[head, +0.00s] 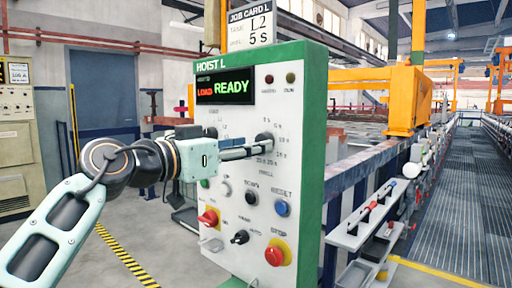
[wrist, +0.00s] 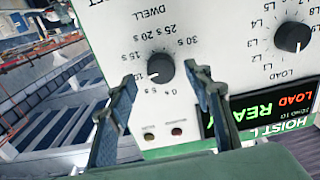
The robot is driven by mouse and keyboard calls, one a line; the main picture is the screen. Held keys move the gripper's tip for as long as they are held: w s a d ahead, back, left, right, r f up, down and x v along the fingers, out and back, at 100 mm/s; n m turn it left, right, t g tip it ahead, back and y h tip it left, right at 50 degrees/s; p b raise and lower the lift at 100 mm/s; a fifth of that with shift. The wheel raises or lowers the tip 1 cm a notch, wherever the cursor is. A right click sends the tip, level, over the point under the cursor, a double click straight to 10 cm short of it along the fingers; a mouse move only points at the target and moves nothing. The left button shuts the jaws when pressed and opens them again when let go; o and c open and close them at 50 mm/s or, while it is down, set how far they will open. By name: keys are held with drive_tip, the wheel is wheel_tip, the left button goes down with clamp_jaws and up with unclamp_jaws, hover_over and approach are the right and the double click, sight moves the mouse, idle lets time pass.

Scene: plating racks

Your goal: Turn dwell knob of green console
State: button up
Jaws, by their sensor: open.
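The green console (head: 312,150) has a white face, green edges and a display reading LOAD READY. Its black dwell knob (head: 265,139) is on the right half of the face, partly hidden by my fingers. In the wrist view, upside down, the dwell knob (wrist: 160,68) has a white mark pointing toward the low-seconds end of its scale. My gripper (head: 262,147) is open; in the wrist view its fingers (wrist: 160,76) appear on either side of the knob. A job card (head: 250,27) above the console reads L2 and 5 s.
The load knob (wrist: 292,36) is beside the dwell knob. Below are a blue reset button (head: 282,208), a red stop button (head: 275,256), a red switch (head: 208,218) and small black knobs. A rail with trays (head: 365,222) stands right; floor at left is open.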

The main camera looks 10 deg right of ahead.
drive_tip(key=shift+x, duration=1.4)
drive_tip(key=shift+c, duration=0.4)
drive_tip(key=c, duration=1)
drive_tip(key=shift+c, duration=0.2)
drive_tip(key=shift+n, duration=0.3)
drive_tip(key=shift+n+b, duration=0.9)
drive_tip(key=shift+n, duration=2.7)
